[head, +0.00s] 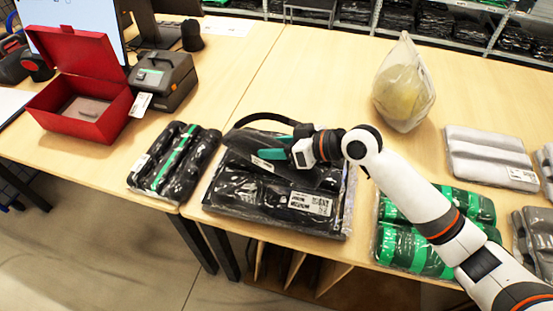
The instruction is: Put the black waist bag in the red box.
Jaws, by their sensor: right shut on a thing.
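The red box (72,127) stands open at the left of the table, its lid (76,52) tilted up at the back. Its inside shows a greyish floor with a small light object on it. My right gripper (284,149), with teal fingers, is shut on the black waist bag (243,143), which has a curved black strap behind it. The bag is over a large clear-wrapped black package (262,197); I cannot tell whether they touch. The gripper hides part of the bag. My left gripper is not in view.
A wrapped black-and-green package (176,160) lies between the box and the bag. A dark label printer (163,80) stands right of the box. A bagged yellow item (404,85), green packages (466,204) and grey packages (488,155) lie to the right. The table's back middle is clear.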

